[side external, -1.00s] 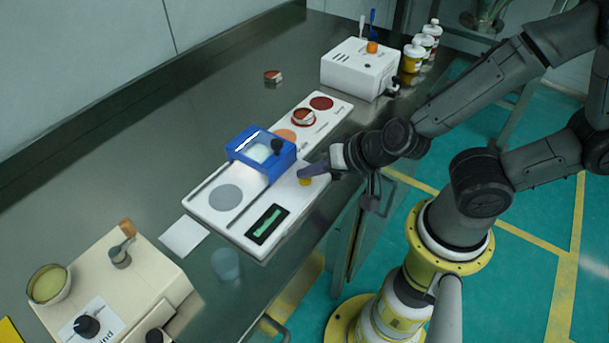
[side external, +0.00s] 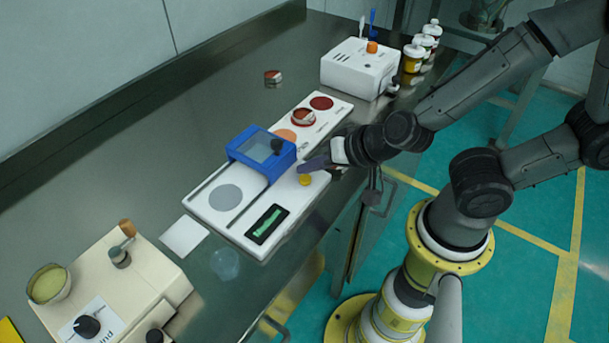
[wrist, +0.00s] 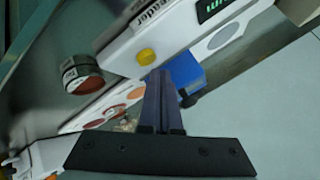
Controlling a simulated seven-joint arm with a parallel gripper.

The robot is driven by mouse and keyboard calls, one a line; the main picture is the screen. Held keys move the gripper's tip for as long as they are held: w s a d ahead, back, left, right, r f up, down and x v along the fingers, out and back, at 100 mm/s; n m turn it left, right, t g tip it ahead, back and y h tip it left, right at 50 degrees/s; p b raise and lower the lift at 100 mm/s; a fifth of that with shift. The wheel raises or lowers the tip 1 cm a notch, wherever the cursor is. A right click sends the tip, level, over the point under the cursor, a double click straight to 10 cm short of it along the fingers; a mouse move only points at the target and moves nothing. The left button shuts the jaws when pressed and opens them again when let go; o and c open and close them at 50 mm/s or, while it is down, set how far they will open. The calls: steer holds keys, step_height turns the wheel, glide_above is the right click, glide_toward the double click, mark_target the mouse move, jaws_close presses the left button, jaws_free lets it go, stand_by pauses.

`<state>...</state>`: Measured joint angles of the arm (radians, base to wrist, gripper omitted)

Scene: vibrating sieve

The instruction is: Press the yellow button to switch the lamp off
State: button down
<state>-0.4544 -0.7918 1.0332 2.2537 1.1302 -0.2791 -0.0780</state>
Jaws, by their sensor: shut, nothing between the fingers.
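The yellow button (side external: 305,180) is on the front edge area of a long white panel (side external: 205,213), beside the green display. It also shows in the wrist view (wrist: 147,57). The blue housing (side external: 240,153) on the panel has a window that looks dull grey, with no bright light inside. My gripper (side external: 303,168) is shut and empty. Its fingertips are just above and beyond the button and look apart from it. In the wrist view my closed fingers (wrist: 158,78) end just beside the button.
A white box with an orange knob (side external: 360,70) and several jars (side external: 413,58) stand at the back right. A beige unit (side external: 140,262) with a bowl (side external: 49,285) is at the front left. A clear cup (side external: 225,264) stands in front of the panel. The bench behind the panel is mostly clear.

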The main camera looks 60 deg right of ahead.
steer(key=shift+r, duration=2.7)
steer(key=shift+d, duration=0.15)
step_height(320, 180, up, 3)
steer(key=w+d+m+t, duration=0.1)
steer(key=w+d, duration=0.1)
step_height(320, 180, up, 9)
steer(key=n+t+y, duration=0.1)
steer(key=n+y, duration=0.1)
steer(key=n, duration=0.3)
glide_above(310, 180)
steer(key=d, duration=0.2)
steer(key=s+d+f+n+g+h, duration=0.1)
steer(key=s+d+f+n+g, duration=0.1)
steer(key=s, duration=0.4)
steer(key=s+d+f+n+g+h, duration=0.1)
steer(key=s+d+g+h, duration=0.1)
steer(key=s, duration=0.4)
steer(key=shift+d+f+n+g, duration=0.4)
steer(key=shift+d+g, duration=0.3)
steer(key=shift+g, duration=0.1)
